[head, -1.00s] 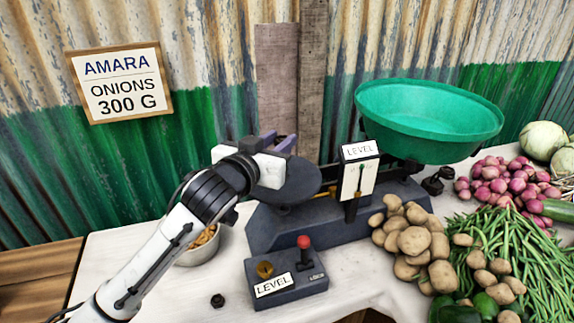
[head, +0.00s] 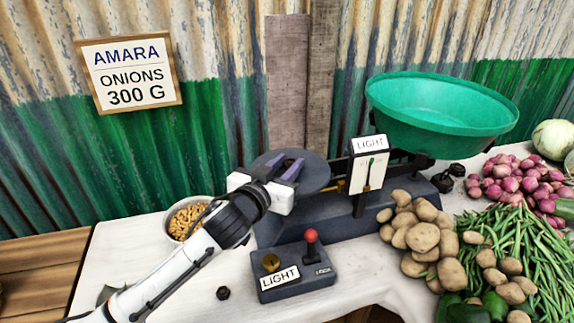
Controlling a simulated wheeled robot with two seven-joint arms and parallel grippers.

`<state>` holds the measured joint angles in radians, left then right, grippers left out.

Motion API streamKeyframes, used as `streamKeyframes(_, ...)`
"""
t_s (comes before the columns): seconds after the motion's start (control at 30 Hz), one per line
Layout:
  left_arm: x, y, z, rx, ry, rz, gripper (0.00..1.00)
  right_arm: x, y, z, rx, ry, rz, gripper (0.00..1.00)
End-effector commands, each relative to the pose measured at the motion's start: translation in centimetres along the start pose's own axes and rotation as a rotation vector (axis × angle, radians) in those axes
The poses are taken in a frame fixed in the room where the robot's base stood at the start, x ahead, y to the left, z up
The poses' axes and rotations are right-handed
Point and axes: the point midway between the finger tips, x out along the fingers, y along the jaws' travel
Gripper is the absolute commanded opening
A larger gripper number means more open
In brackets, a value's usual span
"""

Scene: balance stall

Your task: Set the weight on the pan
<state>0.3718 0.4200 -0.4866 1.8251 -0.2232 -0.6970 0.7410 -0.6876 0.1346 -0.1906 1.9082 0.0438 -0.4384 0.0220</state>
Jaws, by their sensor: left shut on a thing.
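My left gripper (head: 287,165) is over the left part of the dark round pan (head: 316,172) of the balance, its purple fingers pointing away from me. It is shut on the weight, which the hand and fingers hide from view. I cannot tell whether the weight touches the pan. The balance (head: 325,220) has a large green bowl (head: 440,118) on its right side, and the bowl looks empty. A small dark weight (head: 223,293) stands on the cloth at the front left. My right gripper is not in view.
A control box (head: 296,272) with a red-topped lever and a LIGHT label stands before the balance. A bowl of brownish pieces (head: 187,215) is left of it. Potatoes (head: 425,238), green beans (head: 510,240) and onions (head: 515,180) crowd the right. Dark weights (head: 443,182) sit beneath the bowl.

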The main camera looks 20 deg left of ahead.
Motion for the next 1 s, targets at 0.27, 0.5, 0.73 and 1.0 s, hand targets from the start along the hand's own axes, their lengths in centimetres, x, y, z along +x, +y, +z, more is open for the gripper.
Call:
streamKeyframes(0.27, 0.1, 0.0, 0.2, -0.001, 0.001, 0.0, 0.35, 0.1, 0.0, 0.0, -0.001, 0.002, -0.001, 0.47)
streamKeyframes(0.5, 0.1, 0.0, 0.2, 0.0, 0.001, 0.0, 0.46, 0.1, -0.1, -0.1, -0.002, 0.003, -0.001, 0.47)
streamKeyframes(0.73, -0.4, 0.0, -0.1, 0.0, 0.0, 0.001, 0.46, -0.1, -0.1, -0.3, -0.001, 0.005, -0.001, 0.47)
streamKeyframes(1.0, -5.4, 0.1, 0.1, -0.001, -0.001, 0.002, 0.46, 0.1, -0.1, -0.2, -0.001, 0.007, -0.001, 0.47)
